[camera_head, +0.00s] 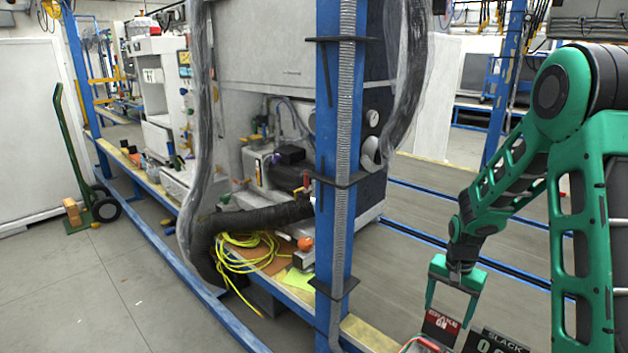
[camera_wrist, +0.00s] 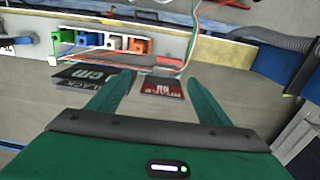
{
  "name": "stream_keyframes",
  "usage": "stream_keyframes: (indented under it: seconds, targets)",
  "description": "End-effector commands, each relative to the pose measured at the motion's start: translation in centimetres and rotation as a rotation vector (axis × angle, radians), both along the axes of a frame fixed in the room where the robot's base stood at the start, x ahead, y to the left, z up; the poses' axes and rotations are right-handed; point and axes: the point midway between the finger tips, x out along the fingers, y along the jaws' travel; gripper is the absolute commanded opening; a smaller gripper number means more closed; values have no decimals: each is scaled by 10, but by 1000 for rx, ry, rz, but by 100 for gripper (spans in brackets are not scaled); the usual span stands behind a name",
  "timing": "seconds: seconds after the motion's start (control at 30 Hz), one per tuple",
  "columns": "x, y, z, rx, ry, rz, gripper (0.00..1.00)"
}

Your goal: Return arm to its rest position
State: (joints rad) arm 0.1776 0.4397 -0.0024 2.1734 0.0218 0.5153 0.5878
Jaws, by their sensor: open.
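My green arm reaches in from the right in the head view, with its elbow at the upper right. My gripper (camera_head: 452,305) points down at the lower right, its two green fingers apart. In the wrist view my gripper (camera_wrist: 160,85) shows both fingers spread, with nothing held between them. A red and white label card (camera_wrist: 163,88) shows between and beyond the fingertips, and it also appears below the gripper in the head view (camera_head: 440,325). A black label card (camera_wrist: 85,77) lies left of it, partly behind the left finger. I cannot tell the gap between fingertips and cards.
Colored connectors (camera_wrist: 100,42) with thin wires sit along a ledge beyond the cards. A blue post (camera_head: 340,150) with a grey corrugated hose stands left of my arm. Yellow cable (camera_head: 245,260) lies on the bench. A green hand truck (camera_head: 85,180) stands far left; floor there is open.

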Motion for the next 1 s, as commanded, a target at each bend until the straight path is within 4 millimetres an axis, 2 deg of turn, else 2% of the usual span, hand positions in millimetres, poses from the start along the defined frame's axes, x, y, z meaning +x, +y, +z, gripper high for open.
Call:
stream_keyframes:
  seconds: [0.03,0.2,0.5,0.7,1.0]
  targets:
    - [-8,-5,16,-8,-6,7,72]
    - [-44,-21,63,-32,2,42,72]
    - [-117,-37,129,-48,12,93,72]
    - [-170,-40,162,-40,15,127,72]
    - [-251,-33,191,-5,10,179,72]
